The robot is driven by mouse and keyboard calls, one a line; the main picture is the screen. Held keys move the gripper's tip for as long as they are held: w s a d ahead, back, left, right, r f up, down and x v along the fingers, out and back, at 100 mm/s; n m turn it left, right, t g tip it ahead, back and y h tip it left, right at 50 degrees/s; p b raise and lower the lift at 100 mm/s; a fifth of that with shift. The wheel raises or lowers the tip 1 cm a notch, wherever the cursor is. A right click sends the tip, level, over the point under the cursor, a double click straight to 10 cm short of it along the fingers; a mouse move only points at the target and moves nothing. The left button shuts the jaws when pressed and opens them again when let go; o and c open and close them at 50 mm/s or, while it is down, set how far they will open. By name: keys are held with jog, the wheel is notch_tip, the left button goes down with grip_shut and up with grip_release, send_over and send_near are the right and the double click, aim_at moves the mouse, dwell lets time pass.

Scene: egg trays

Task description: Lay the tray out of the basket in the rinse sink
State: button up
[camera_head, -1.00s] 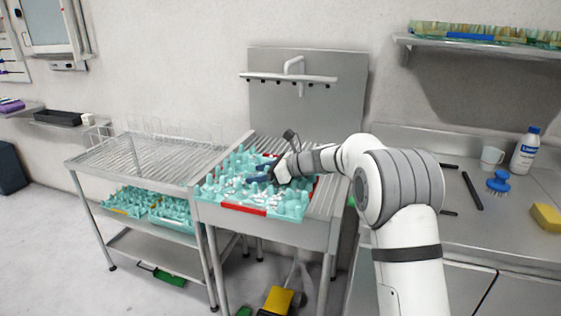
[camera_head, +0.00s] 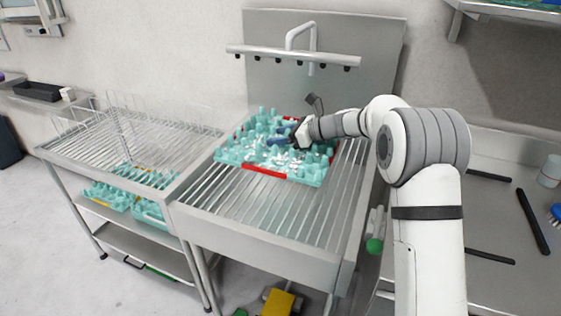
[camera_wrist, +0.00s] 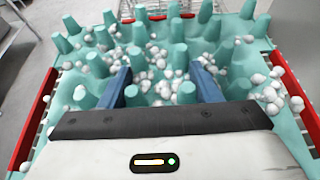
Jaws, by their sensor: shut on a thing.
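A teal tray (camera_head: 235,158) with several upright pegs and red edge strips sits over the back part of the sink (camera_head: 270,208), which has a barred top. White foam-like blobs cover the tray. My gripper (camera_head: 285,137) reaches in from the right, down among the pegs. In the wrist view, the two blue fingers of my gripper (camera_wrist: 164,86) are sunk among the pegs of the tray (camera_wrist: 95,68), with pegs between them. The exact grip point is partly hidden. I cannot tell whether the tray touches the bars. No basket is clearly identifiable.
A spray bar (camera_head: 292,55) stands behind the tray against a steel splashback. A wire rack table (camera_head: 125,140) is on the left, with more teal trays (camera_head: 105,195) below. A counter (camera_head: 480,225) with dark bars is on the right. The sink's front bars are clear.

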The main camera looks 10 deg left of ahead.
aim_at(320, 154)
jog(key=f, duration=0.8)
jog(key=shift+s+a+f, duration=0.15)
jog(key=shift+s+a, duration=0.05)
jog(key=shift+f, duration=0.1)
jog(key=o, duration=1.2)
jog(key=v, duration=1.2)
